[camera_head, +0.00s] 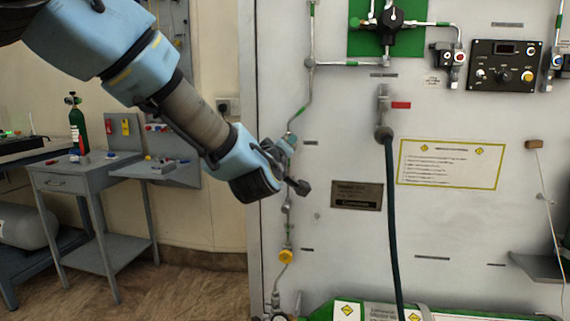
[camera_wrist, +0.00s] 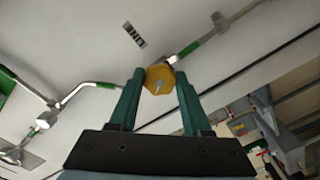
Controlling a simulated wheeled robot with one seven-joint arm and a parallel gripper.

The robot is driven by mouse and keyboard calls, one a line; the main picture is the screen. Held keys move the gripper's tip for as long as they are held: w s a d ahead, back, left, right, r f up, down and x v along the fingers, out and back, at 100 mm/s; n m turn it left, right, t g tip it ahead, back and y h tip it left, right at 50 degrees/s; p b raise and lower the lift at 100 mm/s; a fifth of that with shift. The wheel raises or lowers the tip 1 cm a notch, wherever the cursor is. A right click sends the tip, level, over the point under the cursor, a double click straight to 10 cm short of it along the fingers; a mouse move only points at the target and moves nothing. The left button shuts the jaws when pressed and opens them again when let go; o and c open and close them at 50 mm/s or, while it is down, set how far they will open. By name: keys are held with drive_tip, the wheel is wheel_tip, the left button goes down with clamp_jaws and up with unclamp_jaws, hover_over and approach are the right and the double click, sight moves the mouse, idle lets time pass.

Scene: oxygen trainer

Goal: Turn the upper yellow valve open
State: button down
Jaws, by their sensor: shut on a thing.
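The upper yellow valve (camera_wrist: 159,76) is an octagonal yellow knob on a thin pipe, seen in the wrist view between the green fingertips. My gripper (camera_wrist: 160,86) has one finger on each side of the knob and is shut on it. In the head view my gripper (camera_head: 289,150) is at the pipe near the panel's left edge, and it hides the upper valve there. A lower yellow valve (camera_head: 286,256) shows on the same pipe line below my gripper. The knob's turn angle is hard to read.
The grey panel (camera_head: 335,255) carries pipes, a label plate (camera_head: 357,195) and a dark hose (camera_head: 392,220) to the right of my gripper. A green cylinder (camera_head: 320,310) lies at the panel's foot. A grey side table (camera_head: 85,180) stands at left, with open floor between.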

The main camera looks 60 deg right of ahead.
drive_tip(key=shift+n+b, duration=14.7)
drive_tip(key=shift+b, duration=0.75)
drive_tip(key=shift+c, duration=1.8)
unclamp_jaws()
drive_tip(key=shift+a+r, duration=0.1)
